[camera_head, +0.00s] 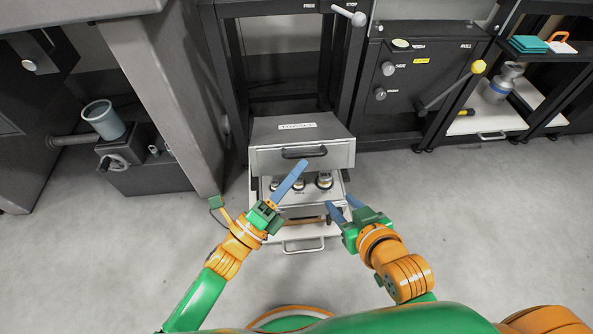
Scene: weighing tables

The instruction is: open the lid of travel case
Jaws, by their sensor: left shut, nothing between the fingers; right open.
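The travel case is grey, and its lid (262,160) stands raised at the back, with a dark handle (304,152) and a white label. Below the lid, the open case body (265,186) shows several metal weights (323,180). My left gripper (302,164) is shut and empty, its blue fingers reaching over the case toward the lid's lower edge below the handle. I cannot tell whether they touch it. They hide part of the interior. My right gripper (340,203) is open and empty at the case's front right corner.
The case sits on a white pulled-out shelf (304,238) with a front handle. A brown-handled tool (306,221) lies in front of the case. Black racks stand behind, and a grey column is at left. A machine with a grey cup (103,120) stands further left. Floor is clear on both sides.

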